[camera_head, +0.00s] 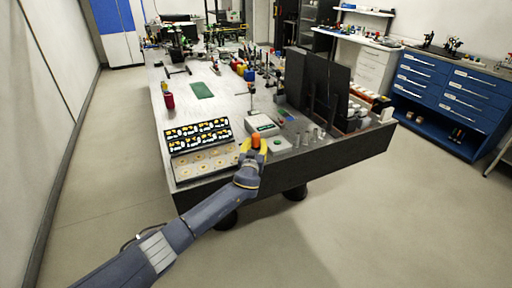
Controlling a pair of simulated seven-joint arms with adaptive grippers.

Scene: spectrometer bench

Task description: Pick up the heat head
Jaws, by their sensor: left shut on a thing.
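My left arm reaches in from the bottom left to the front edge of the bench. My left gripper (249,149), with yellow fingers, is shut on a small orange piece (256,141). This piece stands up between the fingers and seems to be the heat head; its lower part is hidden by the gripper. I cannot tell whether it touches the bench top. My right gripper is not in view.
A tray with several round slots and a black-and-yellow panel (198,134) is just left of the gripper. A pale instrument with a green display (262,124) is close behind it. Small metal cylinders (307,137) and dark upright panels (318,84) are on the right.

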